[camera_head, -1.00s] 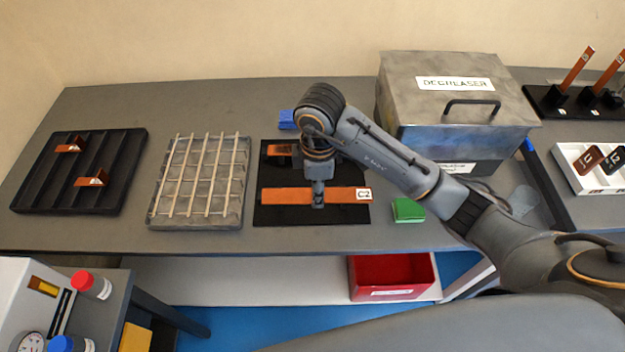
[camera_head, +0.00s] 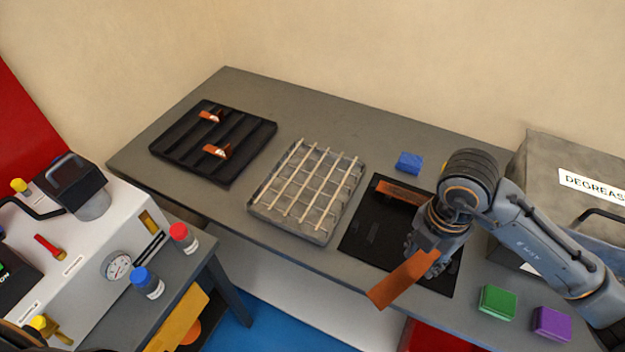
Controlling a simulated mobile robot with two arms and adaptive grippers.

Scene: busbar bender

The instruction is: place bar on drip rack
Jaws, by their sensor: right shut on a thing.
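My right gripper (camera_head: 428,262) is shut on a copper bar (camera_head: 402,281). It holds the bar tilted above the front edge of the black mat (camera_head: 370,236), and the bar's near end sticks out past the table edge. The drip rack (camera_head: 268,199), a grey tray with a pale wire grid, lies to the left of the mat and has nothing on it. A second copper bar (camera_head: 399,192) lies at the back of the mat, partly hidden by my right arm. My left gripper is not in view.
A black slotted tray (camera_head: 178,157) with two copper pieces lies at the far left. A blue block (camera_head: 409,163), a green block (camera_head: 497,302) and a purple block (camera_head: 551,323) lie around the mat. The degreaser box (camera_head: 543,165) stands at right. A white machine (camera_head: 92,243) stands at lower left.

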